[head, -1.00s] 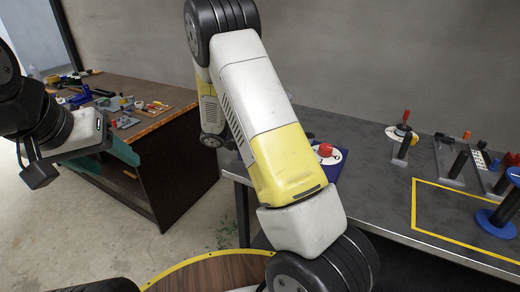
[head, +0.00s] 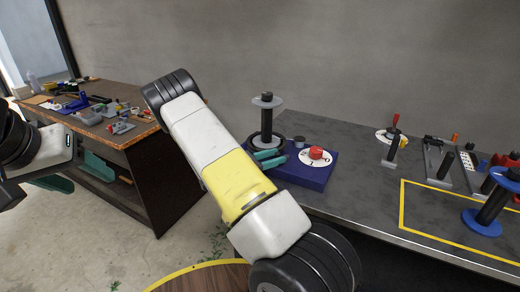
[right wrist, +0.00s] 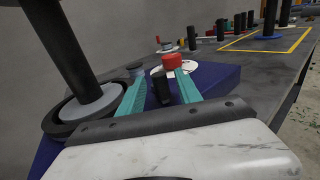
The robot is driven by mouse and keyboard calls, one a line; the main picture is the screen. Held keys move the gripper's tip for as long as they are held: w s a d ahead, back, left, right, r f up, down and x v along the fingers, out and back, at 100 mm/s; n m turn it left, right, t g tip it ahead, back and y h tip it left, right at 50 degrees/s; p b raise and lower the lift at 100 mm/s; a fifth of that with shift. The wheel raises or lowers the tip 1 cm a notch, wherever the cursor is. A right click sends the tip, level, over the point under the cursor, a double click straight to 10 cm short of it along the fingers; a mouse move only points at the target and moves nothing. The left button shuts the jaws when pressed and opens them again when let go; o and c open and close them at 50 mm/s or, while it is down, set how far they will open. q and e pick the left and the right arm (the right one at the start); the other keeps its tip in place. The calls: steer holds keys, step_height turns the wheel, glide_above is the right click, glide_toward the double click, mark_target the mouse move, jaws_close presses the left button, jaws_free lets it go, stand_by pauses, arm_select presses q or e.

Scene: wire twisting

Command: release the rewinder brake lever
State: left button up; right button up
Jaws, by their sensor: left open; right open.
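The rewinder has a dark blue base (head: 310,174) with an upright black spool post (head: 266,125). A red knob (head: 316,153) sits on its white dial; the knob also shows in the right wrist view (right wrist: 172,62). My right gripper (head: 276,157) is open beside the post, over the base. In the right wrist view its teal fingers (right wrist: 159,76) stand either side of a short black upright handle (right wrist: 162,90), apparently the brake lever; I cannot tell whether they touch it. The handle is hidden in the head view. My left gripper (head: 78,172) is open and empty at the left.
A grey bench (head: 350,213) carries a yellow-outlined area (head: 405,213), a blue spool (head: 482,222) and a red-handled device (head: 390,147) right of the rewinder. A cluttered brown bench (head: 142,137) stands at the left. My right forearm crosses the middle of the head view.

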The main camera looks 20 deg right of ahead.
steer(key=shift+d, duration=0.6)
steer(key=shift+c, duration=0.2)
jaws_close()
steer(key=shift+w+a+m+g, duration=0.1)
steer(key=shift+w+m+g, duration=0.15)
steer(key=shift+m+g, duration=0.4)
steer(key=shift+w+m+g, duration=0.25)
steer(key=shift+m+g, duration=0.1)
steer(key=shift+g, duration=0.6)
steer(key=shift+o, duration=0.2)
jaws_free()
